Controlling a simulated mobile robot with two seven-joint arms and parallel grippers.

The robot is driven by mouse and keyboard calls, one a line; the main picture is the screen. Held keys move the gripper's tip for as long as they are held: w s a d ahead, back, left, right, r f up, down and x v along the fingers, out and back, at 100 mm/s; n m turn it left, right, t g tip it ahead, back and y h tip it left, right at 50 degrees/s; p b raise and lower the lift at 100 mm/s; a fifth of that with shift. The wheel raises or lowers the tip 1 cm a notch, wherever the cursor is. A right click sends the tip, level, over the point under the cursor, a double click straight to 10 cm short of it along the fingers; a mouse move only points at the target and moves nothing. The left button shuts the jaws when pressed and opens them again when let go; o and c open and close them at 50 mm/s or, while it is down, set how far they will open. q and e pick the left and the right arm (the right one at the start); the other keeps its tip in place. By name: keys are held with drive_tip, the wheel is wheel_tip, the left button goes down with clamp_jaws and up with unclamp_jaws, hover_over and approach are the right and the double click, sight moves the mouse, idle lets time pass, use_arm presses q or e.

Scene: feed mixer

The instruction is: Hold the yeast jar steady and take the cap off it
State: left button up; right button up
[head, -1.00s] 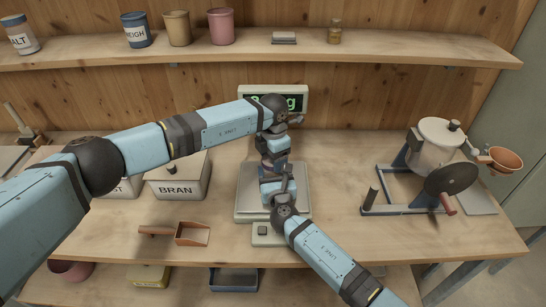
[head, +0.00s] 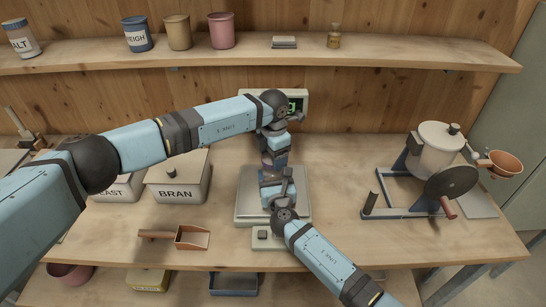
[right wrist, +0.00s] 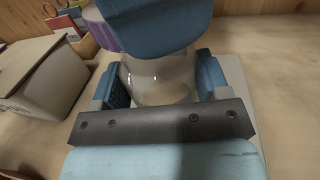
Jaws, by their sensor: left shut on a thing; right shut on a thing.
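The clear glass yeast jar (right wrist: 155,85) stands between the two blue fingers of my right gripper (right wrist: 160,84) in the right wrist view. That gripper is shut on the jar. In the head view my right gripper (head: 275,187) is over the scale, just below my left gripper (head: 274,158). The left gripper is shut on the purple cap (right wrist: 96,28), whose edge shows at the upper left of the right wrist view. A blue part of the left gripper hides most of the cap and the jar's mouth, so I cannot tell whether they still touch.
The scale (head: 245,205) is under the grippers, its display (head: 298,104) partly hidden. Left are lidded bins, including the bran bin (head: 178,185), and a scoop (head: 192,238). Right is a hand-cranked mixer (head: 437,150). Bare tabletop lies between scale and mixer.

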use_arm(q)
drive_tip(key=shift+r, duration=2.05)
use_arm(e)
drive_tip(key=o, duration=1.8)
